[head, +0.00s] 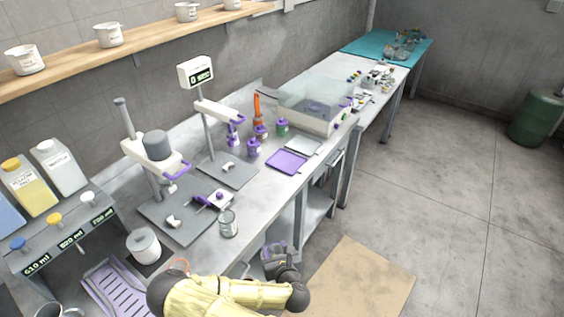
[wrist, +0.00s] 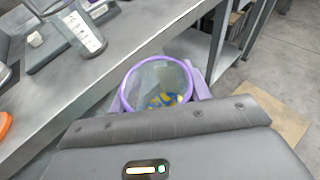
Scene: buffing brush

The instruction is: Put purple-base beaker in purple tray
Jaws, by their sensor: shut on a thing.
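My gripper (head: 282,266) is in front of the bench's near edge, low in the head view. It is shut on a clear beaker (head: 270,249) with a purple ring. In the wrist view this beaker (wrist: 146,82) shows its purple ring around a see-through middle, with blue and yellow patches visible inside. Its lower part is hidden by my gripper. The flat purple tray (head: 288,162) lies on the bench, farther back and apart from my gripper. It looks empty.
A clear glass beaker (head: 228,223) stands near the bench edge, and also shows in the wrist view (wrist: 82,32). Stands with grey bases (head: 180,215) and purple-marked jars (head: 254,148) stand behind. Floor to the right is clear.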

